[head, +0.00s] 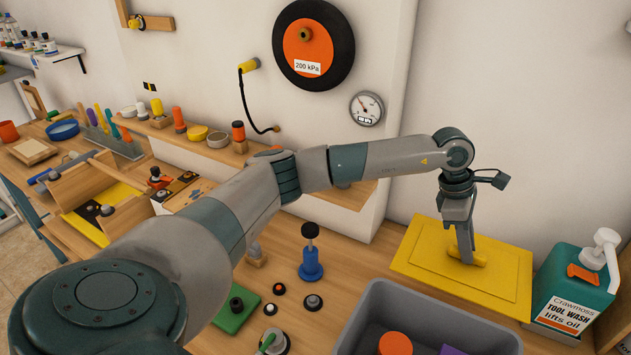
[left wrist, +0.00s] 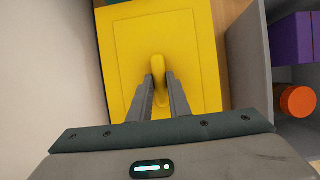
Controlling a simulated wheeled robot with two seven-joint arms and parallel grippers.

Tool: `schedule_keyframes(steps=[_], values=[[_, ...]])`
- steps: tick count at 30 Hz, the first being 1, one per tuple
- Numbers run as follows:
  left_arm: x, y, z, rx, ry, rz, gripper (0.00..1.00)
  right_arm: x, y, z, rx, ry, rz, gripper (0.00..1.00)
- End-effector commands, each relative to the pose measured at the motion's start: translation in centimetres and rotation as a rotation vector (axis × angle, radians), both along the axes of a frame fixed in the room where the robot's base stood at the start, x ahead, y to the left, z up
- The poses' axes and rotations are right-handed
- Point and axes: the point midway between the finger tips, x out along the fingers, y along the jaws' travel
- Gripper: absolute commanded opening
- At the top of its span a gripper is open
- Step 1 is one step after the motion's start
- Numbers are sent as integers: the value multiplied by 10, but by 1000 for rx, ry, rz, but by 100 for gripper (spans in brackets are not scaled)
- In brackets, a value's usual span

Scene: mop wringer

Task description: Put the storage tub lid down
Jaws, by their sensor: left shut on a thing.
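The storage tub lid (head: 425,262) is a flat yellow panel with a raised yellow handle (head: 483,252). It lies level at the back right of the bench, beside the wall, and I cannot tell whether its underside touches the wood. My left gripper (head: 465,257) points down from above and is shut on the handle. In the left wrist view, the lid (left wrist: 195,90) fills the middle, with the handle (left wrist: 157,66) between the two fingers (left wrist: 160,88). My right gripper is not in view.
An open grey tub (head: 450,306) stands in front of the lid, with an orange cylinder (head: 395,344) and a purple block (head: 452,350) inside. A teal tool wash bottle (head: 570,290) stands right of the lid. A blue stand (head: 311,265) and several small knobs occupy the bench to the left.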

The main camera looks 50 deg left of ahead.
Motion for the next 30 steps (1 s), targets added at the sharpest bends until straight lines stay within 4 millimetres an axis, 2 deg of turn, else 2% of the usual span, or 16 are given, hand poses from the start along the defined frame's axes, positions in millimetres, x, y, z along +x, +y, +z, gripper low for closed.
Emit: schedule_keyframes(steps=[11, 14, 24, 30], values=[[0, 0, -2, 0, 1, 1, 0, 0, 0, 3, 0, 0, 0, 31], [0, 0, -10, -1, 3, 1, 0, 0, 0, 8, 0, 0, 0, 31], [0, 0, -57, 0, 2, 1, 0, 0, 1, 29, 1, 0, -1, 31], [1, 0, -62, -1, -1, 1, 0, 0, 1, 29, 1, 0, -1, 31]])
